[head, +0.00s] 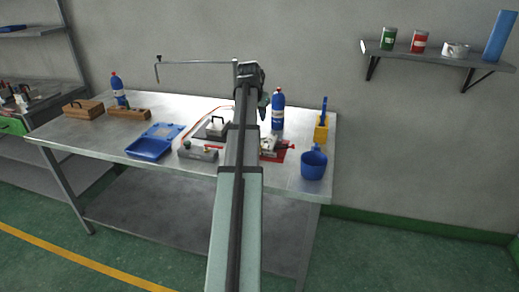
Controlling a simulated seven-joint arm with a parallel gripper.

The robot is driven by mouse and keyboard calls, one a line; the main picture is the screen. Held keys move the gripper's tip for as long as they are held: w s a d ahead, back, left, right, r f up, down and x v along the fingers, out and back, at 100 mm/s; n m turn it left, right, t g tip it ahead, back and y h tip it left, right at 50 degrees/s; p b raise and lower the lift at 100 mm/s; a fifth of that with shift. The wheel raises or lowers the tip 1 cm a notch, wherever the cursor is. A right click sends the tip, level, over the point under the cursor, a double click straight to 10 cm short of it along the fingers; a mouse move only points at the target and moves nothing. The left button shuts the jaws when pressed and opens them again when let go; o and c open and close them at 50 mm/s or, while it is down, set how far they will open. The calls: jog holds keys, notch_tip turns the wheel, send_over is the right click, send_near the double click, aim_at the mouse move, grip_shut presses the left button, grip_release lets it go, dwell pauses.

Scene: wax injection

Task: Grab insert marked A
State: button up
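No mark A can be read on anything in the head view, so I cannot tell which part is the insert. A low wooden block (129,113) with small dark parts in or on it lies at the back left of the table. A wooden box with a dark handle (83,109) lies to its left. My arm reaches from the bottom centre over the table. My gripper (264,107) is near the arm's far end, well to the right of the wooden block. It is small and partly hidden by my arm, and its fingers cannot be made out.
A thin rod (195,62) spans the back.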

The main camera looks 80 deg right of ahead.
jog(key=a+f+n, duration=0.1)
jog(key=a+f, duration=0.1)
jog(key=a, duration=0.2)
jog(key=shift+n, duration=0.5)
jog(key=shift+x, duration=6.75)
jog(key=shift+w+a, duration=0.1)
jog(key=shift+c, duration=0.3)
grip_shut()
